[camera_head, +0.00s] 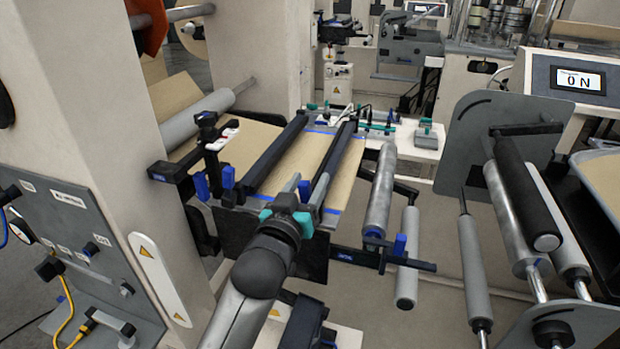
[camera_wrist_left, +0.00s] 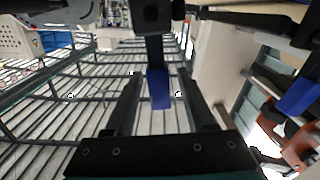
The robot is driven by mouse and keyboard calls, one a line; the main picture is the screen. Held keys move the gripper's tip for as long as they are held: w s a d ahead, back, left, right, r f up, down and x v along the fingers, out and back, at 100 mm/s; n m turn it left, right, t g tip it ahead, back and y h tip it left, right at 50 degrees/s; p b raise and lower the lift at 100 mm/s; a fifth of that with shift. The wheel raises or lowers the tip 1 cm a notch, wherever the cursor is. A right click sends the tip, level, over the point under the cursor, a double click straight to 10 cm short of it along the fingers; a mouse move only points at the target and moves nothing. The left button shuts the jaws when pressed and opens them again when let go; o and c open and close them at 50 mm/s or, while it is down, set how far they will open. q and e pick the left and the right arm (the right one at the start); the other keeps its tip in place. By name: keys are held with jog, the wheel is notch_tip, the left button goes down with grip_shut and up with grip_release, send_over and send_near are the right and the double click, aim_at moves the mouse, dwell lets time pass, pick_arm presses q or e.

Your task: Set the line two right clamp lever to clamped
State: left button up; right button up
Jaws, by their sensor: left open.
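The splice table (camera_head: 300,160) carries brown kraft web under two black clamp bars. The right clamp bar (camera_head: 334,163) runs up and away from my left gripper. My left gripper (camera_head: 305,192) is at the near end of this bar, partly hidden by its own wrist. A blue lever grip (camera_head: 304,191) shows beside it. In the left wrist view, the dark fingers of my left gripper (camera_wrist_left: 160,100) are apart, with a blue-tipped black lever (camera_wrist_left: 159,88) between them. I cannot tell whether they touch it. My right gripper is not in view.
The left clamp bar (camera_head: 276,153) has a blue lever (camera_head: 228,177) at its near end. Grey rollers (camera_head: 380,190) hang right of the table. A control panel (camera_head: 75,245) stands at left, and a display (camera_head: 578,80) reads 0 N.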

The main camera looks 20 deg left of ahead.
pick_arm(q)
jog(key=shift+w, duration=0.75)
grip_shut()
dwell(1.0)
